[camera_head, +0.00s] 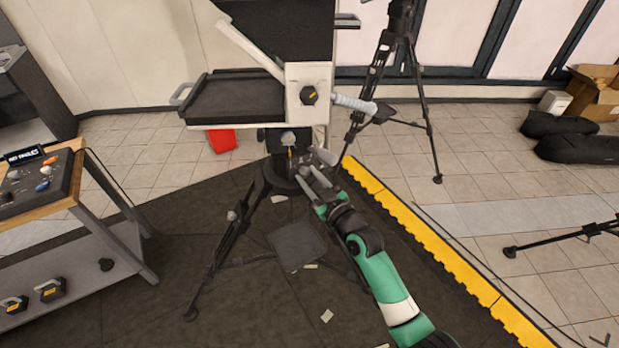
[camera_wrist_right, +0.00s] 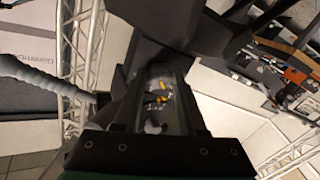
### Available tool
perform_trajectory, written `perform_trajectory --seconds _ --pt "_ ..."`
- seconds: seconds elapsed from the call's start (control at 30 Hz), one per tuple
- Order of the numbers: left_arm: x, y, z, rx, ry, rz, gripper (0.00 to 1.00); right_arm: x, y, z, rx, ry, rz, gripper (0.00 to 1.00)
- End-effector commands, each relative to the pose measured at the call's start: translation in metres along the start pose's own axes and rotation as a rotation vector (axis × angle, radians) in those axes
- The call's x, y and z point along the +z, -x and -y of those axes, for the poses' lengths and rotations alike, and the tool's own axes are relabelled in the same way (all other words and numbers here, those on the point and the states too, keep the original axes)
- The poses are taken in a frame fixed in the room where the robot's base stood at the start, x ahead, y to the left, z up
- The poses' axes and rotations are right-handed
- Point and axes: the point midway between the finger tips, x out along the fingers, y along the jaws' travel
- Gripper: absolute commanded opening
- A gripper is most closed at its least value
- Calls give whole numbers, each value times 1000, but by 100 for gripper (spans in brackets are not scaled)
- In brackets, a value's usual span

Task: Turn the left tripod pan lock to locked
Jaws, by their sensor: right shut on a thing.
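The left tripod (camera_head: 238,222) stands on the dark mat and carries a teleprompter-like rig (camera_head: 308,75). My right gripper (camera_head: 306,173) reaches up from the lower right to the tripod's head, just below the rig. It is shut on the pan lock, which is mostly hidden by the fingers. In the right wrist view small yellow marks and dark parts (camera_wrist_right: 160,98) show between the fingers. I cannot read the lock's position. A light grey knob (camera_head: 289,138) sits just above the fingers. My left gripper is not in view.
A black tray (camera_head: 235,98) and a ribbed white handle (camera_head: 354,103) stick out from the rig. A cart (camera_head: 75,190) with a control panel stands at the left. Another tripod (camera_head: 425,110) is behind. A yellow edge strip (camera_head: 430,240) borders the mat at right.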

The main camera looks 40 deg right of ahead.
Motion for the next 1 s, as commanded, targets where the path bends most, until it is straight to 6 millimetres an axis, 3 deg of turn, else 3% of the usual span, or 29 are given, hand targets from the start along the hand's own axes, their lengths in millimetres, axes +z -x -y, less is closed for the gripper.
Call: perform_trajectory --seconds 0.37,1.0 --pt "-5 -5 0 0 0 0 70 -1 0 0 0 -169 0 0" --pt "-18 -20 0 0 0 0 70 -1 0 0 0 -762 2 0"
